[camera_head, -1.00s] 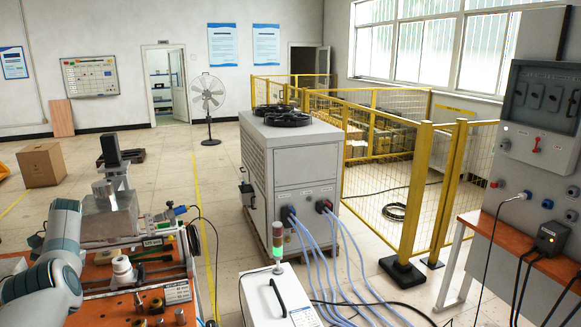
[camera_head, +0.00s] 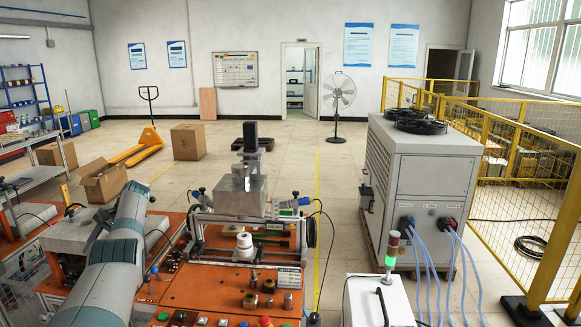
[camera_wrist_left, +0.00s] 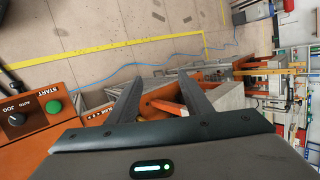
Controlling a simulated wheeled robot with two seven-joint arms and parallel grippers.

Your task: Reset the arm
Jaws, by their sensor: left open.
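My left arm (camera_head: 115,260) reaches in from the bottom left of the head view, over the left part of the workbench area. Its gripper cannot be made out clearly there. In the left wrist view my left gripper (camera_wrist_left: 160,77) has its two dark fingers spread apart with nothing between them. Beyond the fingers are the floor and, farther off, orange-topped benches seen at a tilt. My right arm and gripper are in neither view.
The orange workbench (camera_head: 215,300) carries a metal block fixture (camera_head: 240,195) and several small metal parts. A control panel with a green button (camera_wrist_left: 53,104) is close left of the gripper. A white chiller cabinet (camera_head: 420,170) and yellow fence (camera_head: 560,230) stand right. Open floor lies behind.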

